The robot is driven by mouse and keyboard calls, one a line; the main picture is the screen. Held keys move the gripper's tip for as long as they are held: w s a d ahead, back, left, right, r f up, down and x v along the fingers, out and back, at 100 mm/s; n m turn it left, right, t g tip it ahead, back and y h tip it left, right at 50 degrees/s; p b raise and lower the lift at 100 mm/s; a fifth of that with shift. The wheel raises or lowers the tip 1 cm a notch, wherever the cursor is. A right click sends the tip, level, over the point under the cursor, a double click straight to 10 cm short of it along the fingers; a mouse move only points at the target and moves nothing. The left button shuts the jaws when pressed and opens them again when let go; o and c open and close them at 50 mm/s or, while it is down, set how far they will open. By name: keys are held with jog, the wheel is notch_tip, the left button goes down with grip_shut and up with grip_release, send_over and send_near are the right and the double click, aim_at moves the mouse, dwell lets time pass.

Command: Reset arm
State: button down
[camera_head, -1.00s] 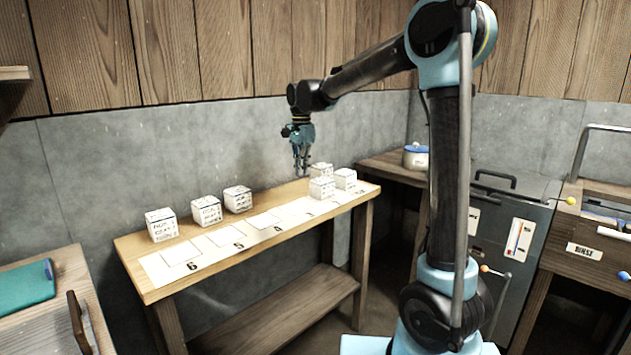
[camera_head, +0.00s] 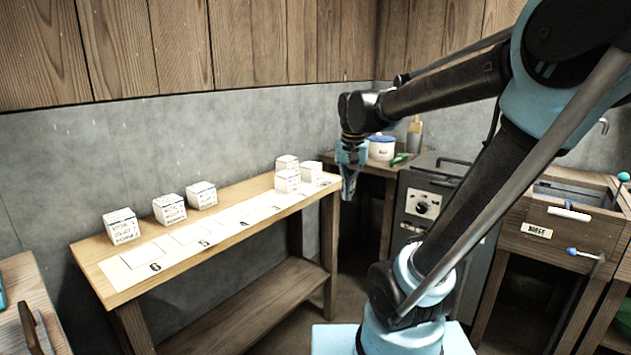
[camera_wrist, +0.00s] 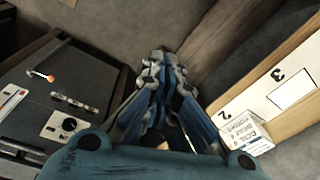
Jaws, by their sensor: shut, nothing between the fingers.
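My gripper (camera_head: 347,190) is shut and empty. In the head view it hangs downward from my arm, just off the right end of the wooden table (camera_head: 240,192). In the wrist view my gripper (camera_wrist: 165,75) points at the floor, its fingers together. Three more stand at the left, including the leftmost cube (camera_head: 121,226). One cube (camera_wrist: 244,134) shows close by in the wrist view.
A strip of numbered squares (camera_head: 186,241) lies along the table's front. A white pot (camera_head: 381,148) stands on a corner table behind my gripper.

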jog(key=s+d+f+n, duration=0.1)
jog(key=s+d+f, duration=0.3)
jog(key=s+f, duration=0.3)
jog(key=s+d+f+n+t, duration=0.1)
jog(key=s+d+f+n, duration=0.1)
jog(key=s+d+f, duration=0.3)
jog(key=s+f, duration=0.2)
jog(key=s, duration=0.1)
jog(key=shift+d+n, duration=0.15)
jog(key=shift+n, duration=0.15)
jog(key=shift+w+f, duration=0.15)
jog(key=shift+w, duration=0.3)
dwell(1.9)
